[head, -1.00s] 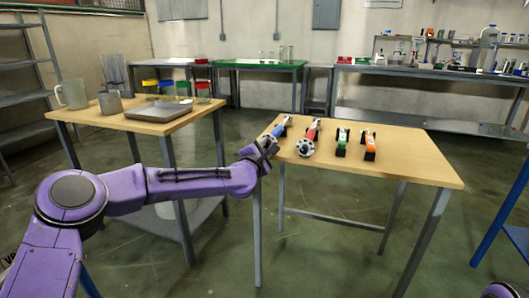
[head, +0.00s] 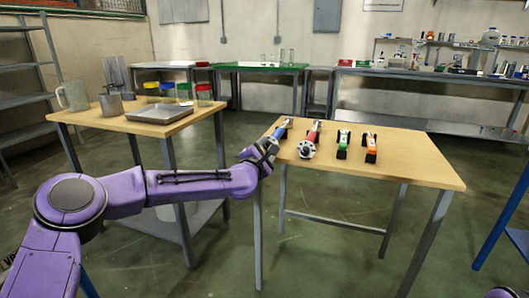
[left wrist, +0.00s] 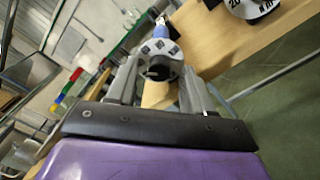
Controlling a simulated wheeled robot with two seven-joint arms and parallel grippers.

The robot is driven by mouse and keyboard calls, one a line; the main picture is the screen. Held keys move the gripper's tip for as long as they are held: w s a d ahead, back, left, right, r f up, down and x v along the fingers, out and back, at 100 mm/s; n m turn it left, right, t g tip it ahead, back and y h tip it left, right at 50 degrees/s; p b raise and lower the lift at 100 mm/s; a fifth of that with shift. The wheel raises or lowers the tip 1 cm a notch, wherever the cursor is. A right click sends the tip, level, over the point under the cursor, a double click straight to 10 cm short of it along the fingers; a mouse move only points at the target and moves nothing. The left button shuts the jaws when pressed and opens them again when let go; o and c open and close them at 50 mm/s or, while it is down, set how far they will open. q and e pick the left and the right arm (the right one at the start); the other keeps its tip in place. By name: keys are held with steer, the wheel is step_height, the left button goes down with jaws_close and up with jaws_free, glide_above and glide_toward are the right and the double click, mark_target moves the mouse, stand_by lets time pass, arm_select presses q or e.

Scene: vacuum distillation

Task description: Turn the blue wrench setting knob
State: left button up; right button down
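The blue wrench (head: 281,131) lies at the left end of the wooden table, pointing away from me. My left gripper (head: 270,147) is at its near end and hides the setting knob in the head view. In the left wrist view, the grey ring-shaped knob (left wrist: 152,48) with dark square marks lies between the tips of my left gripper (left wrist: 158,70), one finger on each side. The blue shaft shows beyond it. Whether the fingers press on the knob cannot be made out. My right gripper is out of view.
A red wrench (head: 312,137) lies just right of the blue one. Green (head: 343,142) and orange (head: 370,147) tools lie further right. The right part of the wooden table (head: 425,165) is clear. A side table at left holds a tray (head: 160,113), mugs and jars.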

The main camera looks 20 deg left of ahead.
arm_select(q)
steer(key=s, duration=1)
steer(key=shift+s+f, duration=0.15)
steer(key=shift+s, duration=0.1)
